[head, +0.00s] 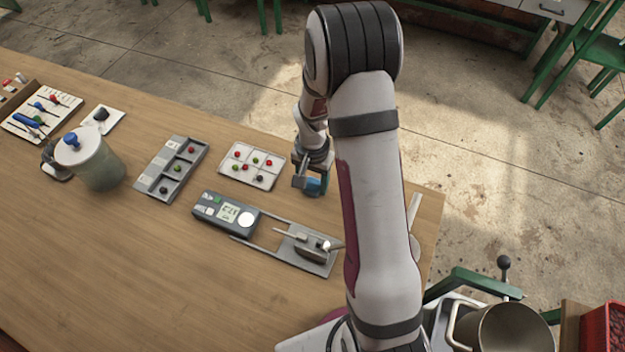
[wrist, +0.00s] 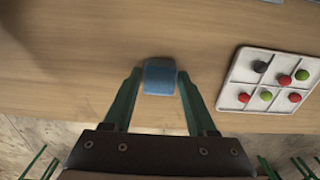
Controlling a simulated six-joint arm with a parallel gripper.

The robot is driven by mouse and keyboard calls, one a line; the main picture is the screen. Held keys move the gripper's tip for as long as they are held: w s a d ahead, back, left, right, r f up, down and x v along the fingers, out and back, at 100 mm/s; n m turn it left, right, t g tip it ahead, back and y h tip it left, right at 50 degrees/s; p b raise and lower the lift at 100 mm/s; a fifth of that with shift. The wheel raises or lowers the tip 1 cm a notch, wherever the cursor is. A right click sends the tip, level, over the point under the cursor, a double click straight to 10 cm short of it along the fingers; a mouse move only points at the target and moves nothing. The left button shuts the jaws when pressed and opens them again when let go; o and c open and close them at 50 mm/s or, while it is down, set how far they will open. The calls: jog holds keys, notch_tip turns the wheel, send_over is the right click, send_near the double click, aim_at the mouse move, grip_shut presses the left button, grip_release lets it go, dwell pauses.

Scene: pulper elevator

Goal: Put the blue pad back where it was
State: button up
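The blue pad (wrist: 160,77) is a small block between the tips of my gripper (wrist: 160,74) in the wrist view, with a finger against each side. It also shows as a blue patch (head: 316,186) below my gripper (head: 311,180) in the head view. My gripper is shut on the pad, near the table's far edge, just right of the white sorting tray. I cannot tell whether the pad touches the table.
The white tray (head: 236,174) holds red, green and dark berries; it also shows in the wrist view (wrist: 238,84). A grey meter (head: 205,208), a grey compartment tray (head: 148,181) and a lidded jug (head: 106,174) stand further left. Bare wood (head: 110,260) lies in front.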

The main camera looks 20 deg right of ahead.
aim_at(312, 188)
jog(key=shift+o, duration=1.2)
notch_tip(312, 188, up, 13)
jog(key=s+a+r+n, duration=0.1)
jog(key=s+a+r, duration=0.1)
jog(key=s, duration=0.5)
jog(key=s+a+r+n+y, duration=0.1)
jog(key=s+a+r, duration=0.2)
jog(key=s, duration=0.5)
jog(key=s+a+r+n, duration=0.1)
jog(key=s+a+r, duration=0.2)
jog(key=s, duration=0.5)
jog(key=shift+s+a+y, duration=0.15)
jog(key=shift+a+y, duration=0.25)
jog(key=shift+a, duration=0.5)
